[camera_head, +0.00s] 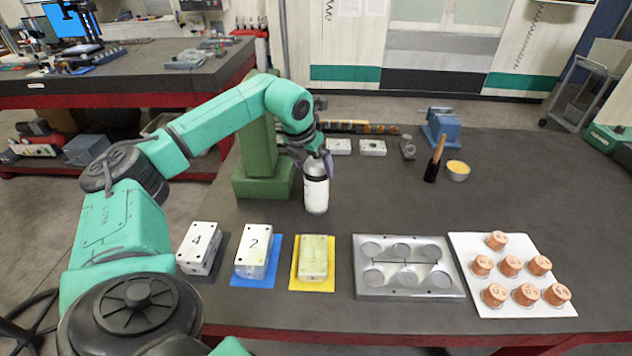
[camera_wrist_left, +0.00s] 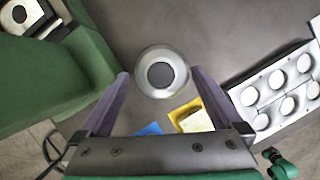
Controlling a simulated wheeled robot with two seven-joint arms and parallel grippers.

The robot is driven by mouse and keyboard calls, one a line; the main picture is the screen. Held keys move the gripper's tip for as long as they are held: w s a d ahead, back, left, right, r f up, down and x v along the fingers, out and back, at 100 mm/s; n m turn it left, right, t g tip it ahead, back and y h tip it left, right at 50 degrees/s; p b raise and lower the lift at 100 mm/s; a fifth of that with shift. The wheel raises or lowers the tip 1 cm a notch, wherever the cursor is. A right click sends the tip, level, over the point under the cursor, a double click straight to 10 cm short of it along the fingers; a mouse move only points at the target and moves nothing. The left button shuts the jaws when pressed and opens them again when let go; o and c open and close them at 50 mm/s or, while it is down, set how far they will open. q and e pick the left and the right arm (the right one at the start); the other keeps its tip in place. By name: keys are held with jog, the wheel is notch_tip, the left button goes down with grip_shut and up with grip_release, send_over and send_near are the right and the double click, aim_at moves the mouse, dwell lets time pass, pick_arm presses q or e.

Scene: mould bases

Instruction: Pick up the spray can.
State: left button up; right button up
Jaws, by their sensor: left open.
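The spray can (camera_head: 316,190) stands upright on the dark table, white with a dark band near its top, in the head view. My left gripper (camera_head: 318,158) is at the can's upper part, coming from above. In the left wrist view, the can (camera_wrist_left: 161,72) is seen from its top as a round silvery shape with a dark centre. It sits between the tips of the two open fingers of my left gripper (camera_wrist_left: 158,84). I cannot tell whether either finger touches it. My right gripper is not in view.
A green block-like stand (camera_head: 262,182) is close left of the can. In front are numbered blocks (camera_head: 254,250) on coloured mats, a grey mould plate (camera_head: 408,293), and a white board (camera_head: 480,300) with several copper cylinders.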

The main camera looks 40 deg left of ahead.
pick_arm(q)
jog(key=shift+x, duration=1.15)
jog(key=shift+w+d+f, duration=0.1)
jog(key=shift+w+f, duration=0.1)
grip_shut()
jog(key=shift+r, duration=0.1)
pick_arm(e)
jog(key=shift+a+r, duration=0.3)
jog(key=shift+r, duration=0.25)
